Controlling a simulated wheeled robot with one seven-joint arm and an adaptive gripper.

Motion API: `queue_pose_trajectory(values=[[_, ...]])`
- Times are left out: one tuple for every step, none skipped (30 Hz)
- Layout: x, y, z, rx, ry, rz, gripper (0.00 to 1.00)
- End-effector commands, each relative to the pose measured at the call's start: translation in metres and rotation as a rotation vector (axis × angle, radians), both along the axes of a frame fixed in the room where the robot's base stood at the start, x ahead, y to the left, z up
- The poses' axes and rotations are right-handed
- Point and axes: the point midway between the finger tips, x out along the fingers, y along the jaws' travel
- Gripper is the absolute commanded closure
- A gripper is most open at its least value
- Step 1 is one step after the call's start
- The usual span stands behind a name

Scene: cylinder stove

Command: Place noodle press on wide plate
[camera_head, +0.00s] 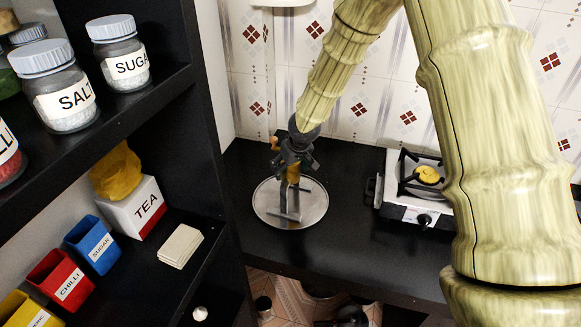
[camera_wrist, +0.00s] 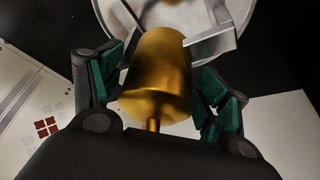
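The noodle press, a brass cylinder (camera_head: 293,173) with grey metal legs, stands upright on the wide plate (camera_head: 262,207), a round silver tray on the black counter. In the wrist view the brass body of the noodle press (camera_wrist: 157,75) fills the middle, with the plate (camera_wrist: 112,18) behind it. My gripper (camera_head: 297,160) is above the plate, around the top of the press. Its teal-padded fingers (camera_wrist: 168,72) are spread on either side of the brass body, with a narrow gap on the right. The far side of the press is hidden.
A gas stove (camera_head: 408,210) with a yellow burner stands right of the plate. A black shelf (camera_head: 187,110) with jars, a tea box (camera_head: 137,207) and coloured boxes is at the left. The tiled wall (camera_head: 345,100) is close behind. The counter between plate and stove is clear.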

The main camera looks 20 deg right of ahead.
Motion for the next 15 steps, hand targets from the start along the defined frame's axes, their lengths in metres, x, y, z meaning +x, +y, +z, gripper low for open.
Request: queue_pose_trajectory(values=[[0.0, 0.0, 0.0, 0.0, 0.0, 0.0, 0.24], [0.0, 0.0, 0.0, 0.0, 0.0, 0.0, 0.24], [0.0, 0.0, 0.0, 0.0, 0.0, 0.0, 0.24], [0.0, 0.0, 0.0, 0.0, 0.0, 0.0, 0.24], [0.0, 0.0, 0.0, 0.0, 0.0, 0.0, 0.24], [0.0, 0.0, 0.0, 0.0, 0.0, 0.0, 0.24], [0.0, 0.0, 0.001, 0.0, 0.0, 0.0, 0.24], [0.0, 0.0, 0.001, 0.0, 0.0, 0.0, 0.24], [0.0, 0.0, 0.003, 0.0, 0.0, -0.001, 0.24], [-0.001, 0.0, 0.003, 0.001, -0.001, -0.001, 0.24], [-0.001, 0.0, 0.005, 0.001, -0.001, -0.001, 0.24], [-0.002, -0.001, 0.008, 0.001, -0.001, -0.002, 0.24], [-0.003, -0.001, 0.01, 0.001, -0.001, -0.002, 0.24], [-0.004, -0.001, 0.013, 0.001, -0.001, -0.002, 0.24], [-0.006, -0.001, 0.017, 0.001, -0.001, -0.002, 0.24]])
